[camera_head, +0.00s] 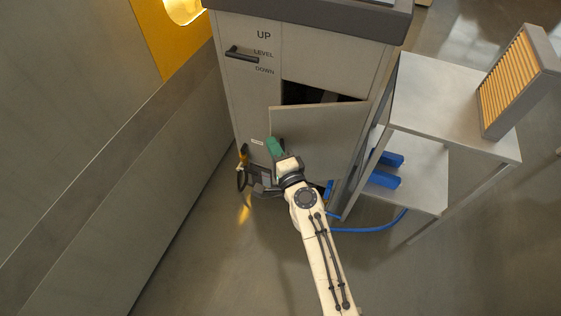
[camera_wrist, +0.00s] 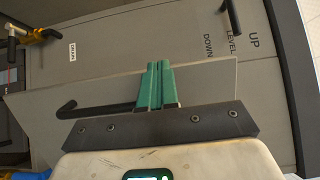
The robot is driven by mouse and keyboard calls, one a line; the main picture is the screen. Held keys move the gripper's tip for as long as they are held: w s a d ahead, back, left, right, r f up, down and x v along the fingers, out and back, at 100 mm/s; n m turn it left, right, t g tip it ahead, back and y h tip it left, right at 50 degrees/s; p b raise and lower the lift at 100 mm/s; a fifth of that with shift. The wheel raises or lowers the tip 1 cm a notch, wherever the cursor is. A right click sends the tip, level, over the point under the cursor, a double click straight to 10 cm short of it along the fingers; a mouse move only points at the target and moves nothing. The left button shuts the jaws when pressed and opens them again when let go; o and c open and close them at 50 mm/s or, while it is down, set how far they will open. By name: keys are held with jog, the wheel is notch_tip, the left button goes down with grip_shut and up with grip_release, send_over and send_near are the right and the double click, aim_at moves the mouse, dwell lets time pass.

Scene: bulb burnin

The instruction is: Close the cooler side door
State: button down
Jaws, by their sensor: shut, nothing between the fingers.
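The cooler side door (camera_head: 325,135) is a grey panel low on the tall grey cabinet. It stands ajar, with a dark gap along its top edge. My gripper (camera_head: 274,147) is at the door's left edge, in front of its face from this view. Its two green fingers (camera_wrist: 157,86) are pressed together with nothing between them. In the wrist view the door panel (camera_wrist: 210,83) lies behind the fingertips; I cannot tell whether they touch it. A black hooked bar (camera_wrist: 95,108) shows beside the fingers. The door's lower part is partly hidden by my arm.
The cabinet (camera_head: 243,95) has a black lever (camera_head: 240,53) beside UP, LEVEL, DOWN labels. A metal shelf cart (camera_head: 430,95) with blue items (camera_head: 385,180) stands close at right. A blue hose (camera_head: 375,228) lies below. A yellow-handled valve (camera_head: 243,158) is left.

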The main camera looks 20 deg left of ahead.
jog(key=w+a+m+t+h+b, duration=0.1)
jog(key=w+m+h+b, duration=0.1)
jog(key=w+b, duration=0.1)
jog(key=w+a+m+t+h+b, duration=0.1)
jog(key=w+a+m+h+b, duration=0.1)
jog(key=w, duration=0.3)
jog(key=w+a+m+t+h+b, duration=0.1)
jog(key=w+t+h+b, duration=0.1)
jog(key=w+h+b, duration=0.2)
jog(key=shift+w+a+f+m, duration=0.15)
jog(key=shift+w+a+m, duration=0.15)
jog(key=shift+a+m, duration=0.1)
jog(key=shift+w+r+b, duration=0.25)
jog(key=shift+r+b, duration=0.1)
